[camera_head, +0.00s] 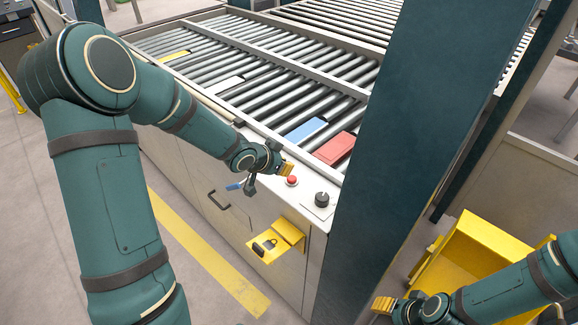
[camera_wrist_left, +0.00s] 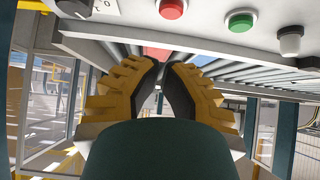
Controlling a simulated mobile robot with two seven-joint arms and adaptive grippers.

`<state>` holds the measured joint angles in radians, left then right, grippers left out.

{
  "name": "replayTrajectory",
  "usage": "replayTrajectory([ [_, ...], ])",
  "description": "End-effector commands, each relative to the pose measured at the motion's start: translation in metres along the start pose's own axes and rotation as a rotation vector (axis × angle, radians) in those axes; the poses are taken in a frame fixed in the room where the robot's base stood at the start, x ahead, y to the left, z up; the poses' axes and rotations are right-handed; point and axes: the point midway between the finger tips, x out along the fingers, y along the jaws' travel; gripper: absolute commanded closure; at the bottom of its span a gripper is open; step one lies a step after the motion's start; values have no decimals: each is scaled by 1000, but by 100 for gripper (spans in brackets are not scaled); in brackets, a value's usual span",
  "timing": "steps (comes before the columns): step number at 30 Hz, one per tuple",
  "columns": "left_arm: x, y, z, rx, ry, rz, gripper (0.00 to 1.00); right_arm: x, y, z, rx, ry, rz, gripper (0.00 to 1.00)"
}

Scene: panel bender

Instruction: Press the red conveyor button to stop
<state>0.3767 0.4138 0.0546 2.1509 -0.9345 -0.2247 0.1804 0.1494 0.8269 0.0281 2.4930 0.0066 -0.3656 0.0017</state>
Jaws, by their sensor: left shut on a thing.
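The red conveyor button (camera_head: 291,181) sits on the pale ledge of the conveyor's front cabinet, left of a black knob. It also shows at the top of the left wrist view (camera_wrist_left: 172,8). My left gripper (camera_head: 287,169) is over the ledge beside the red button, with its yellow fingers close to it; contact cannot be made out. In the left wrist view the fingers (camera_wrist_left: 162,66) are drawn together, tips nearly meeting, on something I cannot make out. My right gripper (camera_head: 383,304) is low at the right, its opening unclear.
A black knob (camera_head: 322,199) stands right of the red button. A green button (camera_wrist_left: 240,21) shows in the left wrist view. Red (camera_head: 335,149) and blue (camera_head: 305,131) plates lie by the rollers. A dark green pillar (camera_head: 385,160) blocks the right. A yellow lockout box (camera_head: 276,241) juts from the cabinet.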

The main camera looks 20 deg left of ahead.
Motion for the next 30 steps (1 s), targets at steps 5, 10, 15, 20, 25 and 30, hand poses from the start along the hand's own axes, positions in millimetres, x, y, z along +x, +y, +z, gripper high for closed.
replayTrajectory([
  [5,-29,-1,-2,-1,0,-2,100,-13,-5,-1,0,0,-2,53],
  [10,-38,0,-1,0,0,-1,100,-17,-6,-2,0,-1,-3,53],
  [15,-39,0,0,0,0,0,100,-17,-6,-2,0,-1,-3,53],
  [20,-39,0,0,0,0,0,100,-17,-6,-2,0,0,-3,53],
  [25,-39,0,0,0,0,0,100,-17,-6,-2,0,0,-3,53],
  [30,-39,0,0,0,0,-1,100,-17,-6,-2,0,0,-3,53],
])
